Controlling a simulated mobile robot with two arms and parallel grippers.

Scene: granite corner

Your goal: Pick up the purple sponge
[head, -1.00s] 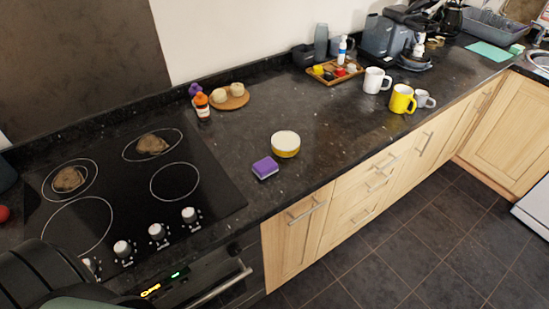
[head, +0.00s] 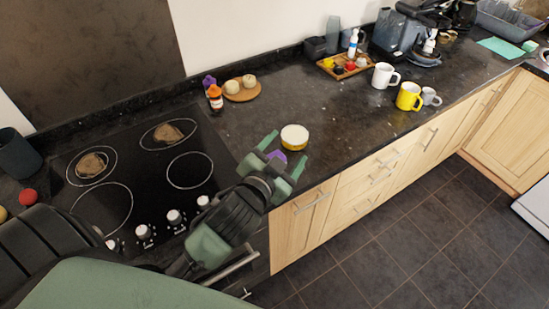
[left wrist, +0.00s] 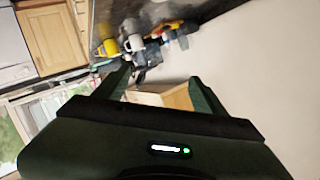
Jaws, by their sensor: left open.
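The purple sponge (head: 277,155) lies on the dark granite counter, just right of the hob. Most of it is hidden behind my left gripper (head: 287,149), and a small purple part shows between the fingers. The left gripper is open, with its fingers on either side of the sponge in the picture. I cannot tell its height above the counter or whether it touches the sponge. In the left wrist view the open fingers (left wrist: 160,78) show, and I cannot make out the sponge there. My right gripper is not in view.
A yellow-and-white round tub (head: 294,138) stands just beyond the left fingertips. The hob (head: 140,185) with its knobs lies to the left. An orange-capped bottle (head: 215,98) and a wooden board (head: 240,95) stand behind. The counter (head: 335,120) right of the tub is clear.

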